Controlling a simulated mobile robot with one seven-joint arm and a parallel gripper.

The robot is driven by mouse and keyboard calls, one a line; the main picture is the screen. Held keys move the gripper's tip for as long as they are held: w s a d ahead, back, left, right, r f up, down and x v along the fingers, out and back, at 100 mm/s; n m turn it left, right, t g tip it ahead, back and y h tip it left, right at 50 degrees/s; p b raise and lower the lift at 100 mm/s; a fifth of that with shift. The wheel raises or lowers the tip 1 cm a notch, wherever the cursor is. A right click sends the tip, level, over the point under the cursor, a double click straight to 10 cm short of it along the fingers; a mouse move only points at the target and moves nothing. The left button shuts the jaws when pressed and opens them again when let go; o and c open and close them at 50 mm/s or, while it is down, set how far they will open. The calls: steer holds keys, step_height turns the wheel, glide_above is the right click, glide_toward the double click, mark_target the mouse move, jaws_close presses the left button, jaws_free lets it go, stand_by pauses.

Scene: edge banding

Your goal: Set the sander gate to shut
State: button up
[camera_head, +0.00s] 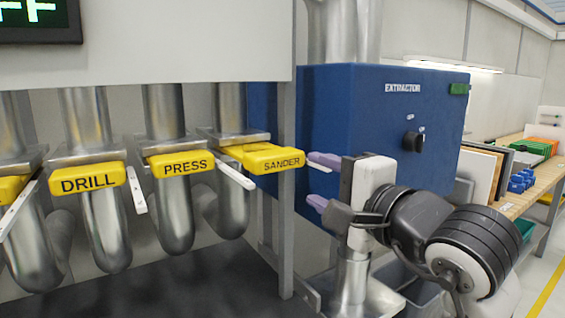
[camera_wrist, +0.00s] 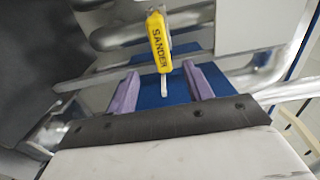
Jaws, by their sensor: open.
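The sander gate's yellow handle (camera_head: 275,159), labelled SANDER, sticks out from its metal duct, right of the PRESS handle. More yellow shows behind its left end. I cannot tell how far the gate is pushed in. My gripper (camera_head: 319,182) is just right of the handle, with its purple fingers apart, one above the other in the head view, and nothing between them. In the wrist view the handle (camera_wrist: 160,42) lies ahead of my open gripper (camera_wrist: 161,88), roughly in line with the gap. A pale strip (camera_wrist: 163,80) shows below the handle's end.
The PRESS handle (camera_head: 182,163) and DRILL handle (camera_head: 88,178) are to the left, with white strips beside them. A blue extractor box (camera_head: 345,105) with a black knob (camera_head: 413,141) stands behind my gripper. A metal post (camera_head: 284,230) runs below the sander handle. A workbench (camera_head: 515,200) is at right.

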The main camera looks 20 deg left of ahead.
mark_target(281, 164)
steer(key=p+x, duration=0.4)
steer(key=x, duration=0.9)
steer(key=shift+w+a, duration=0.2)
steer(key=shift+a, duration=0.05)
